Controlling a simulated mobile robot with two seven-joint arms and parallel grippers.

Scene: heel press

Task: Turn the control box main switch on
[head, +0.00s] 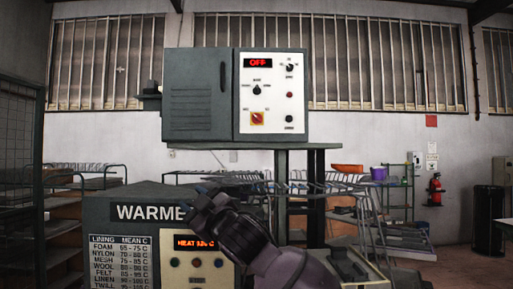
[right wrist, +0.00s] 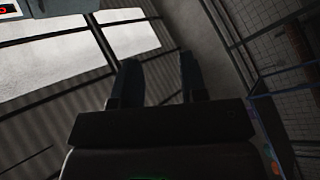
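The control box (head: 196,96) is a grey cabinet with a white front panel, up on a stand in the middle of the head view. Its display (head: 258,63) reads OFF in red. My right gripper (head: 196,196) is below and left of that switch, apart from the box, in front of the warmer. In the right wrist view its two fingers (right wrist: 160,78) stand apart with nothing between them. My left gripper is out of view.
The warmer (head: 100,208) stands below the box at left, its display (head: 196,242) reading HEAT. Other knobs (head: 257,90) and buttons share the box panel. Wire racks (head: 300,188) stand behind. The space directly in front of the box panel looks clear.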

